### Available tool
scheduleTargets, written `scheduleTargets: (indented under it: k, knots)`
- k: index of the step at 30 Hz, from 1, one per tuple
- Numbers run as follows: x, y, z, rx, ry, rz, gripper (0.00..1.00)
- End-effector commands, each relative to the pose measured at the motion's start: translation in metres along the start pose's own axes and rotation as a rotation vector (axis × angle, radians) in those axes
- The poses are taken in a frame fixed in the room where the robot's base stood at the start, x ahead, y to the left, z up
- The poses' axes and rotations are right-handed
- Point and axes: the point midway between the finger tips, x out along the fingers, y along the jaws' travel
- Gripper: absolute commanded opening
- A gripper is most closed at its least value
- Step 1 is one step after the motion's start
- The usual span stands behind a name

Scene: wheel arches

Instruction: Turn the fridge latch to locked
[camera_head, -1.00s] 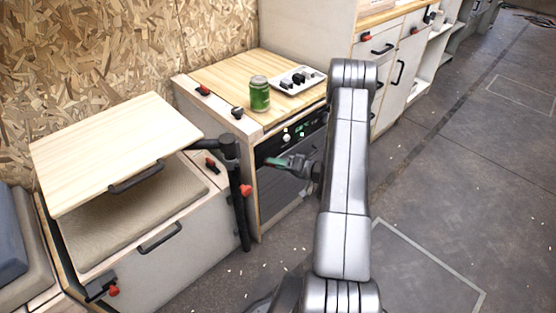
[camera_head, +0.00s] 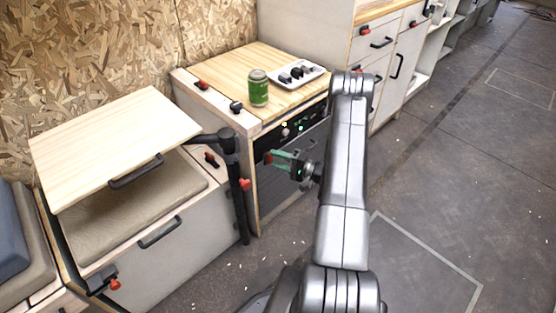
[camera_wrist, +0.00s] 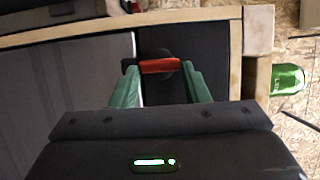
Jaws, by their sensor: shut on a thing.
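The fridge (camera_head: 300,163) is the dark-fronted unit set in the pale wooden cabinet. Its red latch handle (camera_head: 268,158) is at the upper left of the dark front. My gripper (camera_head: 275,158), with green fingers, reaches it from the right. In the wrist view, the red latch handle (camera_wrist: 160,66) lies crosswise between the two fingertips (camera_wrist: 160,72), on a dark round base. The fingers are shut on its ends. Whether the latch stands at locked cannot be told.
A green can (camera_head: 258,88) and a white tray (camera_head: 298,75) with dark items stand on the wooden top. Left of the fridge is a black post (camera_head: 240,195) with a swivel table (camera_head: 115,148) over a cushioned bench. Floor to the right is clear.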

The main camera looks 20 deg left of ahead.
Motion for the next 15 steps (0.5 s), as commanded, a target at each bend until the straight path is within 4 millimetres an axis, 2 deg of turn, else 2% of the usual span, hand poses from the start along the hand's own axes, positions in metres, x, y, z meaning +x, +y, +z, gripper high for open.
scheduleTargets:
  k: [12,13,15]
  knots:
    - [-0.0002,-0.0004,-0.0013,0.005,0.003,-0.003,0.19]
    - [-0.0002,-0.0004,-0.0013,0.005,0.003,-0.003,0.48]
    - [-0.0001,-0.0004,-0.0011,0.005,0.003,-0.003,0.61]
